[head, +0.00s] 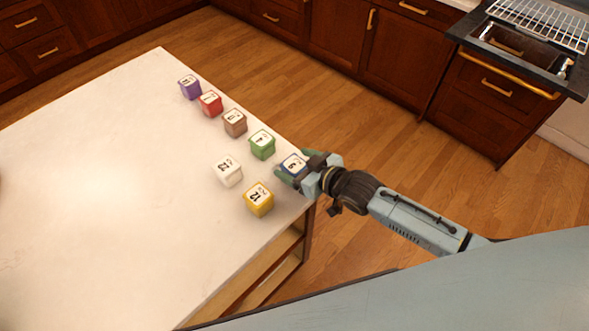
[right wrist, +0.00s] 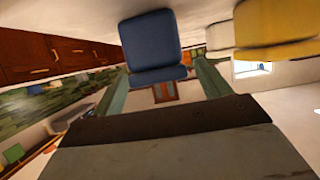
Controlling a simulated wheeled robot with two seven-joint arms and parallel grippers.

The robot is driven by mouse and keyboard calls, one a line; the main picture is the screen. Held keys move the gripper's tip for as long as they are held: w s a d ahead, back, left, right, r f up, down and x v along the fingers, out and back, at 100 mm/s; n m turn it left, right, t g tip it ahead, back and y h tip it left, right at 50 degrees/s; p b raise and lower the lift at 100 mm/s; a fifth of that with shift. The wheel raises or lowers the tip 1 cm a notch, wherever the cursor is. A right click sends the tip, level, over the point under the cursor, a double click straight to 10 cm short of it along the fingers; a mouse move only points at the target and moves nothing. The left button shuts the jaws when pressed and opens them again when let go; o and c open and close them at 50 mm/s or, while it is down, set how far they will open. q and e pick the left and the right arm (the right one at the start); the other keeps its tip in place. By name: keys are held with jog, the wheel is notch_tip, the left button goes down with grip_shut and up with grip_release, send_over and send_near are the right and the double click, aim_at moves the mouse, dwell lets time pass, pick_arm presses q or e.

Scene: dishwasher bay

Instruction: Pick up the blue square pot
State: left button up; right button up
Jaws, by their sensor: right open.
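The blue square pot (head: 292,162) stands near the right edge of the white countertop (head: 110,190), with a white numbered top. My right gripper (head: 297,168) reaches in from the right at the counter edge. Its green fingers are open, with the blue pot between them. In the right wrist view the blue pot (right wrist: 150,45) shows large between the two fingers (right wrist: 163,78) of the gripper. Whether either finger touches it I cannot tell. My left gripper is not in view.
A green pot (head: 262,145) and a yellow pot (head: 258,199) stand close to the blue one, with a white pot (head: 228,171) farther left. Brown (head: 235,123), red (head: 210,103) and purple (head: 190,87) pots line the back edge.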

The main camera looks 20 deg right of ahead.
jog(key=shift+x, duration=1.45)
jog(key=shift+f, duration=0.1)
jog(key=shift+s, duration=0.1)
jog(key=c, duration=1.2)
